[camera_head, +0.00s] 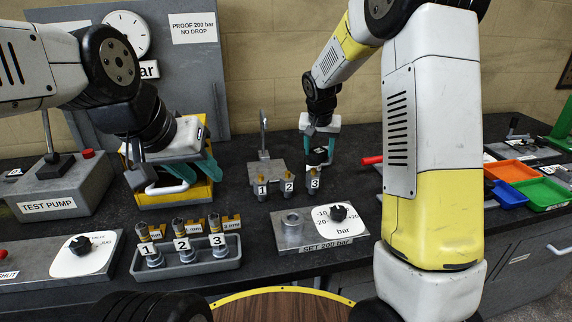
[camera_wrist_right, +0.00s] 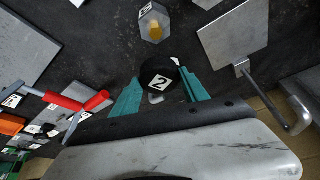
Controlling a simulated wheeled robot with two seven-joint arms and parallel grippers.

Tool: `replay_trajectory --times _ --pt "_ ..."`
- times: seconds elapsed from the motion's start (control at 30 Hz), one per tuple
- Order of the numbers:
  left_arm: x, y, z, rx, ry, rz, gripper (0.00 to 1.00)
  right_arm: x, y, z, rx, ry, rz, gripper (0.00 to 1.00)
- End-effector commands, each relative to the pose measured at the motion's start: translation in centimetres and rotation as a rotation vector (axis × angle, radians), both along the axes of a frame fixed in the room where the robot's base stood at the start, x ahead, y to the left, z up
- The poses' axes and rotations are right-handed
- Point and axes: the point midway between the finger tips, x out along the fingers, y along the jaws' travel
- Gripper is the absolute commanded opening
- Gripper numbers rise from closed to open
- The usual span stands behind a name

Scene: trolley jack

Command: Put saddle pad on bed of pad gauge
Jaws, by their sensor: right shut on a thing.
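A black round saddle pad (camera_wrist_right: 163,76) with a "2" label is between the teal fingers of my right gripper (camera_wrist_right: 162,92) in the right wrist view. My right gripper (camera_head: 318,154) is shut on it; in the head view the dark pad (camera_head: 317,157) shows just behind post 3. What looks like the pad gauge, a grey flat bed (camera_head: 265,171) with an upright arm, stands left of this gripper, apart from it. The bed also shows in the right wrist view (camera_wrist_right: 232,42). My left gripper (camera_head: 174,172) has its teal fingers wide apart by a yellow box and looks empty.
Numbered posts (camera_head: 287,184) stand in front of the bed and right gripper. A grey tray (camera_head: 188,265) holds several numbered pieces. A dial plate (camera_head: 320,228) lies in front. A red handle (camera_head: 371,160) and coloured bins (camera_head: 510,171) are to the right.

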Motion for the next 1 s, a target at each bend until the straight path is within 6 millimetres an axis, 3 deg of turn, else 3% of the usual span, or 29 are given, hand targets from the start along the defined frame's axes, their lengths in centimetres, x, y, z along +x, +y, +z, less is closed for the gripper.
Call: replay_trajectory --times 0.07,0.3,0.57,0.73,1.0 --pt "0.0 0.0 0.0 0.0 0.0 0.0 0.36 0.0 0.0 -0.4 -0.001 0.002 0.0 0.03" --pt "0.0 0.0 0.0 0.0 0.0 0.0 0.36 -0.1 0.0 -4.8 -0.001 0.004 0.0 0.03" --pt "0.0 0.0 0.0 0.0 0.0 0.0 0.36 0.0 0.0 -7.0 -0.001 0.002 0.0 0.03" --pt "0.0 0.0 0.0 0.0 0.0 0.0 0.36 -0.1 0.0 -9.5 -0.002 0.003 0.001 0.03" --pt "0.0 0.0 0.0 0.0 0.0 0.0 0.36 0.0 0.0 -10.0 0.001 -0.001 0.0 0.03"
